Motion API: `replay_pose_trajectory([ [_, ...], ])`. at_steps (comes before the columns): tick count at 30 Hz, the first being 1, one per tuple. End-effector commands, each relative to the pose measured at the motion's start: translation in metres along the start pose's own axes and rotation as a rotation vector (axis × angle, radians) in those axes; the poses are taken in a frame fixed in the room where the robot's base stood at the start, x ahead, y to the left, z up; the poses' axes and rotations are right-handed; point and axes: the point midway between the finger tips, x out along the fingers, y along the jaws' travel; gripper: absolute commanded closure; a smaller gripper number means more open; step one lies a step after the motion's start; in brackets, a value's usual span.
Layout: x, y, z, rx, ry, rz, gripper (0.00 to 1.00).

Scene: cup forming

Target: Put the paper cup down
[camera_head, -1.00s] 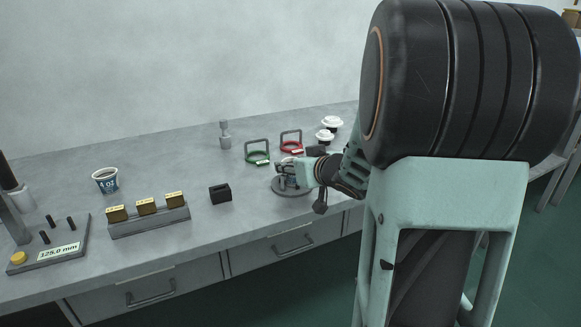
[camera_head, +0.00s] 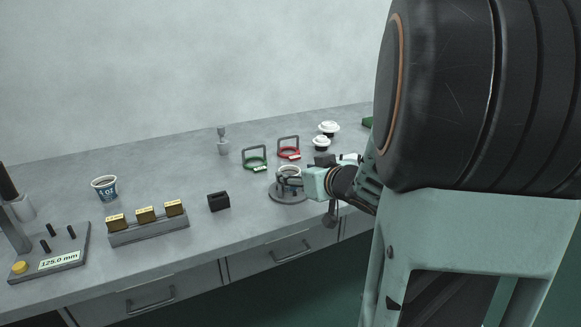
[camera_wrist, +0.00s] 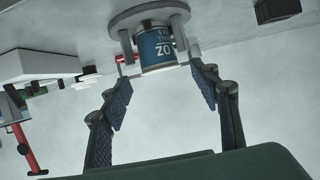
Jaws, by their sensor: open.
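A paper cup (camera_head: 290,174) with a blue label stands on a round grey stand (camera_head: 287,197) at the right part of the bench. In the wrist view the picture is turned over, and the cup (camera_wrist: 157,48) sits upright on the stand's disc (camera_wrist: 126,20) between its posts. My gripper (camera_head: 304,183) is just right of the cup. In the wrist view my gripper (camera_wrist: 161,80) is open, its two fingers apart on either side with nothing between the pads. A second paper cup (camera_head: 104,189) with a blue label stands at the bench's left.
A black slotted block (camera_head: 218,202) and a rack with brass blocks (camera_head: 148,228) stand left of the stand. The bench between is bare.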

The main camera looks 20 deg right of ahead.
Motion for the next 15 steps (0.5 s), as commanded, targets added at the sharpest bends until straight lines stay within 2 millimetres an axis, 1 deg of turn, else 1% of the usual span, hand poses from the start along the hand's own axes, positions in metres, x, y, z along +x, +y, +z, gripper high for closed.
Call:
replay_pose_trajectory([
  [1, -0.015, 0.0, -0.005, 0.001, 0.002, 0.001, 0.44],
  [6, -0.046, 0.0, -0.004, 0.001, 0.001, 0.001, 0.44],
  [10, -0.06, 0.0, -0.003, 0.001, 0.001, 0.0, 0.44],
  [15, -0.067, -0.001, 0.0, 0.001, 0.0, -0.001, 0.44],
])
